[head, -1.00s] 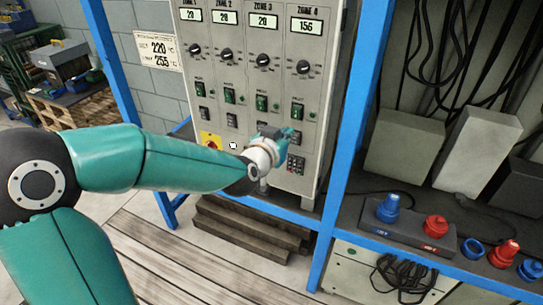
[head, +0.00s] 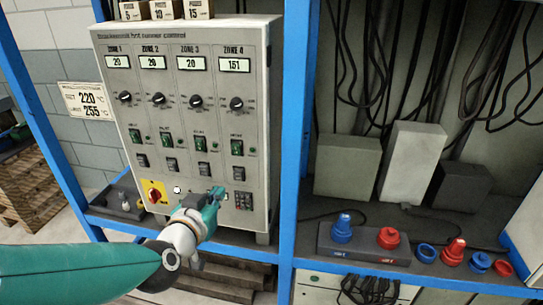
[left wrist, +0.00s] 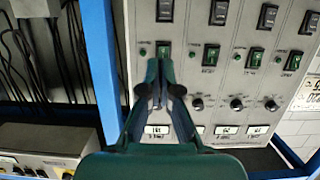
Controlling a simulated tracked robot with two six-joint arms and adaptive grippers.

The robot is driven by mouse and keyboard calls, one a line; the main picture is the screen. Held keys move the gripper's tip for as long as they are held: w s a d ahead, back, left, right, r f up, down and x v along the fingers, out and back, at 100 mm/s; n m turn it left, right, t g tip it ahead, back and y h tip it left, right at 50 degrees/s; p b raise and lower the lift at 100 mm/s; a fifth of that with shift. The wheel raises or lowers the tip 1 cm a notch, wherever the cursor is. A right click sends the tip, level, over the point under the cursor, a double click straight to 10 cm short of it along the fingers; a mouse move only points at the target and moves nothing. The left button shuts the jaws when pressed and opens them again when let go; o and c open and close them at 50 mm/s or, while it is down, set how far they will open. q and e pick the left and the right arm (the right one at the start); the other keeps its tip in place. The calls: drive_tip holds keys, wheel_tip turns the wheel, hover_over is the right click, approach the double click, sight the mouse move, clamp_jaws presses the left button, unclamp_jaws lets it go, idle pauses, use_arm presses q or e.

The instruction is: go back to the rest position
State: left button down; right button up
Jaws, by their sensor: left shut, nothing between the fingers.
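I cannot tell whether the fingertips touch the panel. The cabinet's displays read 20, 20, 20 and 151 for zones 1 to 4. A red and yellow main switch (head: 154,193) is left of the gripper. My right gripper is not in view.
Blue rack posts (head: 293,120) stand beside the cabinet. On the right shelf are grey and white blocks (head: 410,165), hanging cables (head: 375,60) and blue and red connectors (head: 389,238). A pallet (head: 30,185) is at the left.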

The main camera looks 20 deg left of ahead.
use_arm(q)
drive_tip(key=shift+r, duration=0.1)
drive_tip(key=s+d+f+m+g+h+p, duration=0.15)
drive_tip(key=d+f+g, duration=0.3)
drive_tip(key=f, duration=0.75)
drive_tip(key=d+f+m+g+h+p, duration=0.1)
drive_tip(key=d+f+g+h+p, duration=0.3)
drive_tip(key=f, duration=0.8)
drive_tip(key=s+d+f+n+g+h, duration=0.2)
drive_tip(key=s+d+f+g, duration=0.3)
drive_tip(key=s+d+f, duration=0.6)
drive_tip(key=s+f, duration=0.2)
drive_tip(key=s, duration=0.2)
drive_tip(key=shift+d, duration=0.25)
drive_tip(key=shift+g+p, duration=0.25)
drive_tip(key=shift+p, duration=0.05)
